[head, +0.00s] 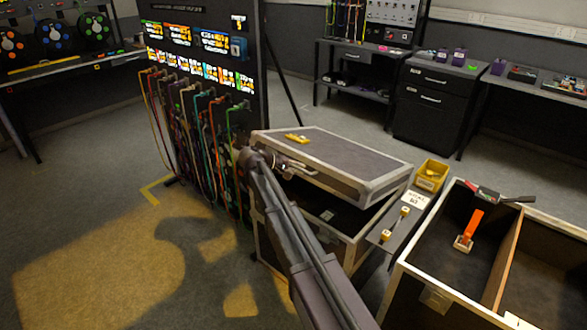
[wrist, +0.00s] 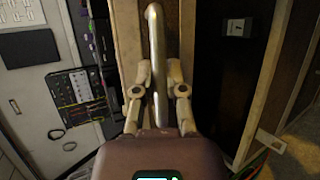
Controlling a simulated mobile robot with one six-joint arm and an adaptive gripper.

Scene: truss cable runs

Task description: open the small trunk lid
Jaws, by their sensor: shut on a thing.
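The small trunk (head: 362,240) stands in the middle of the head view. Its grey lid (head: 345,155) with pale metal edging is tilted up a little, with a dark gap between it and the trunk body. My gripper (head: 285,168) is at the lid's near left edge, partly hidden by my own arm. In the wrist view, my gripper's fingers (wrist: 160,88) are closed on both sides of a curved metal handle (wrist: 156,45). Much of the trunk's front is hidden behind my arm.
A yellow item (head: 297,138) lies on the lid. A rack with hanging cables (head: 200,130) stands close on the left. A large open case (head: 440,270) with tools and a yellow bin (head: 431,175) are at the right. Floor is clear at lower left.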

